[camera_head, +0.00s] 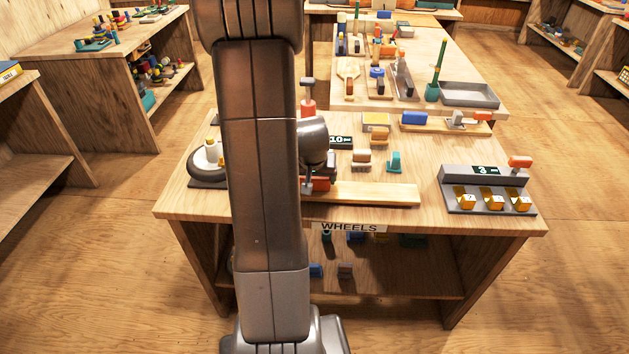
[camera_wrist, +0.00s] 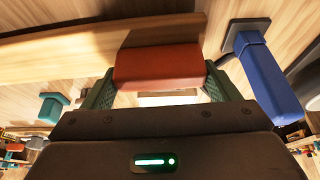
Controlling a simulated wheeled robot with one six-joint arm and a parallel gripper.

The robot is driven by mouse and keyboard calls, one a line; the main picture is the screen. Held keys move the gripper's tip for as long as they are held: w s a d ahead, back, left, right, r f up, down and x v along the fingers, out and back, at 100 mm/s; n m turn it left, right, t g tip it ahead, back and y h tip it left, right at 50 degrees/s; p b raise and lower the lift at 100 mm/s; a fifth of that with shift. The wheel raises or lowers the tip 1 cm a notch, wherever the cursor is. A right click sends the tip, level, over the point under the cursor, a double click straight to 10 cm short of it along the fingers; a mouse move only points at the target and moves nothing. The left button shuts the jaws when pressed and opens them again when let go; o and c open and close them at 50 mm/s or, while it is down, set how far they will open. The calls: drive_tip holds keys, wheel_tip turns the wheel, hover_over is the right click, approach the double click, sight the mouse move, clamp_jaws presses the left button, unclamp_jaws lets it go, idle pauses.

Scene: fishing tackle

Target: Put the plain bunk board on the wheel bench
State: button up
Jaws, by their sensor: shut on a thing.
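The plain bunk board (camera_head: 375,194) is a long pale plank lying level along the front of the wheel bench (camera_head: 420,222), above the WHEELS label. Whether it rests on the top or hangs just above it, I cannot tell. A red block (camera_head: 318,184) sits at the board as its grip. My gripper (camera_head: 311,188) is shut on this block. The wrist view shows the block (camera_wrist: 158,67) between my green fingertips (camera_wrist: 158,82), with the plank (camera_wrist: 70,52) running to the left behind it. My arm hides the board's left part.
A grey rack (camera_head: 462,183) with yellow pieces stands at the bench's right. Small blocks, including a teal one (camera_head: 395,162), stand behind the board. Another board (camera_head: 437,125) lies at the back edge. A black-based wheel item (camera_head: 207,165) is at left. Clear bench lies right of the board.

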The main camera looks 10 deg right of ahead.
drive_tip(key=shift+f, duration=0.65)
drive_tip(key=shift+f+b, duration=0.15)
drive_tip(key=shift+b, duration=0.15)
drive_tip(key=o, duration=1.1)
drive_tip(key=shift+r+p, duration=0.25)
drive_tip(key=shift+p, duration=0.05)
drive_tip(key=shift+r, duration=0.25)
drive_tip(key=v, duration=1.1)
drive_tip(key=shift+s+r, duration=0.2)
drive_tip(key=shift+s, duration=0.05)
drive_tip(key=shift+a, duration=0.1)
